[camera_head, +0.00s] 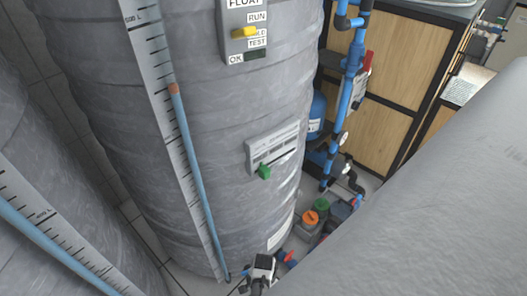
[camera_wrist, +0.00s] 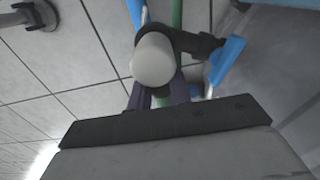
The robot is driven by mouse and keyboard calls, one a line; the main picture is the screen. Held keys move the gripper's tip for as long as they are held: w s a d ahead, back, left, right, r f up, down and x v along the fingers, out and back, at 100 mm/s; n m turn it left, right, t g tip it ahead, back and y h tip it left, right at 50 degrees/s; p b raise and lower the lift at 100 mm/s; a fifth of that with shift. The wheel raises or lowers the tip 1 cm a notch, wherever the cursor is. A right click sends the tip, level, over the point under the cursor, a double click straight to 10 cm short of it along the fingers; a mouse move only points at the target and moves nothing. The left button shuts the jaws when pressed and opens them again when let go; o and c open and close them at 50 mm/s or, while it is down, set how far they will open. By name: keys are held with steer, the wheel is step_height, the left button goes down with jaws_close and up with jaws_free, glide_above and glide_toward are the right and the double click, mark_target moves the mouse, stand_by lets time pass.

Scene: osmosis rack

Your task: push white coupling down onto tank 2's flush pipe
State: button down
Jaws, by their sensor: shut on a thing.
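The white coupling (camera_wrist: 153,60) is a short white cylinder, seen nearly end-on in the upper middle of the wrist view. My gripper (camera_wrist: 160,92) reaches up from the dark bar at the bottom of that view and is shut on it.
The head view shows a red-handled valve (camera_head: 285,256), orange-capped (camera_head: 310,218) and green-capped containers, a blue vertical pipe (camera_head: 345,95) and a second tank (camera_head: 30,160).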

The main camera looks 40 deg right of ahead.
steer(key=shift+f, duration=0.4)
stand_by(0.8)
steer(key=c, duration=1.2)
jaws_free()
step_height(320, 180, up, 14)
steer(key=p, duration=0.1)
steer(key=shift+f, duration=0.1)
